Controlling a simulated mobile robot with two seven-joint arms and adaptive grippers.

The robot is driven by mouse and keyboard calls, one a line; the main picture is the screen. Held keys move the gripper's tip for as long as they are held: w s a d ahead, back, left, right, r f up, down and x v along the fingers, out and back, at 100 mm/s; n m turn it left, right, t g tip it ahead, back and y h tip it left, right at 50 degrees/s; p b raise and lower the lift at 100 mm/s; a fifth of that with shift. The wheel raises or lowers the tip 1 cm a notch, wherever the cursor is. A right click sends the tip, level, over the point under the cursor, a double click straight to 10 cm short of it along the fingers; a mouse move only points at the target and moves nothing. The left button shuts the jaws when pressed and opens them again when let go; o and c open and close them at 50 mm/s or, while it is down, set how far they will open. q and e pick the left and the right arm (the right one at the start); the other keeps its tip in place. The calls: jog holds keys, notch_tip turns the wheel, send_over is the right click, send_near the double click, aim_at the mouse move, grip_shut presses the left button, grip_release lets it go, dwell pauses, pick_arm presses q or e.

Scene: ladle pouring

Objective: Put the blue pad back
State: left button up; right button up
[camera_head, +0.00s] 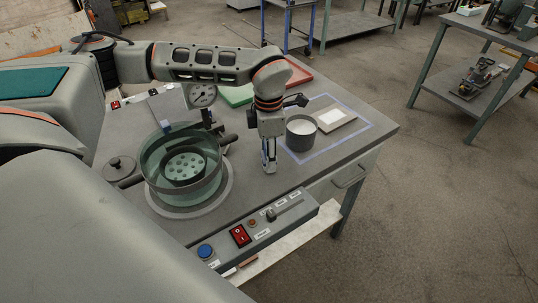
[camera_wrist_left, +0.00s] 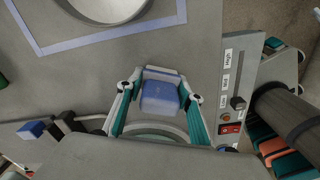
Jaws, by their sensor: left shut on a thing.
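My left gripper (camera_head: 269,166) points down over the table between the round glass-walled vessel and the taped area. In the left wrist view its two teal-sided fingers (camera_wrist_left: 160,103) are shut on the blue pad (camera_wrist_left: 161,96), which sits between them. In the head view the pad is mostly hidden by the fingers. I cannot tell whether the pad touches the table. My right gripper is not in view.
The glass-walled vessel (camera_head: 153,165) stands left of my gripper. A grey cup (camera_head: 300,139) and a brown board with a white square (camera_head: 352,119) stand inside the blue tape outline (camera_head: 343,142). A control panel (camera_head: 284,226) runs along the front edge.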

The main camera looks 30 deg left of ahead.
pick_arm(q)
jog(key=shift+r, duration=0.1)
jog(key=o, duration=1)
notch_tip(320, 180, up, 12)
jog(key=shift+r+p, duration=0.1)
jog(key=shift+p, duration=0.45)
jog(key=shift+s, duration=0.1)
